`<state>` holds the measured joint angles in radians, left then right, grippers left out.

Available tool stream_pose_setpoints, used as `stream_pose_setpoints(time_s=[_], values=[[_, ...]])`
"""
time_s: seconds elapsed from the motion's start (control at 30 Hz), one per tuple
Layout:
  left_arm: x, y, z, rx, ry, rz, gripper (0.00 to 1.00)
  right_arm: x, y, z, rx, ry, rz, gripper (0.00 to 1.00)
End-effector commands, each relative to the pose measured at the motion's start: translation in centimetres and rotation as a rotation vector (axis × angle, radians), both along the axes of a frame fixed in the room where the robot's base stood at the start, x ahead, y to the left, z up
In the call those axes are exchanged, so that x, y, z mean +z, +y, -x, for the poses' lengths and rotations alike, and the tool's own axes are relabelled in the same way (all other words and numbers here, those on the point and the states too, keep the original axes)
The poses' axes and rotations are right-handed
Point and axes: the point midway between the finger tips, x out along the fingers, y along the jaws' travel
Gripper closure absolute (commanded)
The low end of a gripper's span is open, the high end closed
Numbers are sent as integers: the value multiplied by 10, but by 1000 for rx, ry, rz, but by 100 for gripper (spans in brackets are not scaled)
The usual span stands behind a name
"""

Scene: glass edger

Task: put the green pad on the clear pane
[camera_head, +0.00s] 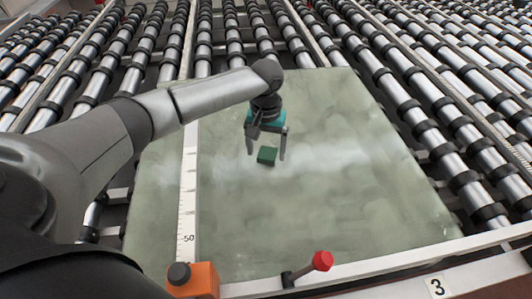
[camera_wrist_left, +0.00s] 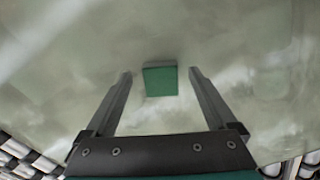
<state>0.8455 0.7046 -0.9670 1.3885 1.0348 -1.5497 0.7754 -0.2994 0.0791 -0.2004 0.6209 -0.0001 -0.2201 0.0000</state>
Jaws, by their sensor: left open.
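The clear pane (camera_head: 330,190) is a large, greenish, see-through sheet lying on the rollers. It also fills most of the left wrist view (camera_wrist_left: 250,50). The green pad (camera_head: 267,155) is a small dark green block that appears to lie on the pane near its middle. In the left wrist view the pad (camera_wrist_left: 160,81) sits between the fingertips, with a gap on each side. My left gripper (camera_head: 266,150) is open over the pad, fingers pointing down at the pane. Its fingers (camera_wrist_left: 160,76) do not touch the pad. My right gripper is not in view.
Rows of rollers (camera_head: 140,50) run under and behind the pane. A white ruler (camera_head: 188,190) runs along the left part of the pane to an orange block (camera_head: 194,280). A red-knobbed lever (camera_head: 322,261) stands at the front rail. The pane right of the pad is bare.

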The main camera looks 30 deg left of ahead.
Motion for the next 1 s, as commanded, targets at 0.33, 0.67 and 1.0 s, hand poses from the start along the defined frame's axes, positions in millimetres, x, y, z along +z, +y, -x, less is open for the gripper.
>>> stream_pose_setpoints(time_s=[0.33, 0.67, 1.0], values=[[76, 0, -1, 0, -4, 1, 9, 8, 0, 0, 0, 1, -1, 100], [100, 0, 0, 1, 0, 1, 9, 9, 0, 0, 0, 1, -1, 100], [100, 0, 0, 1, 0, 1, 9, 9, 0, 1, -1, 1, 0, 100]])
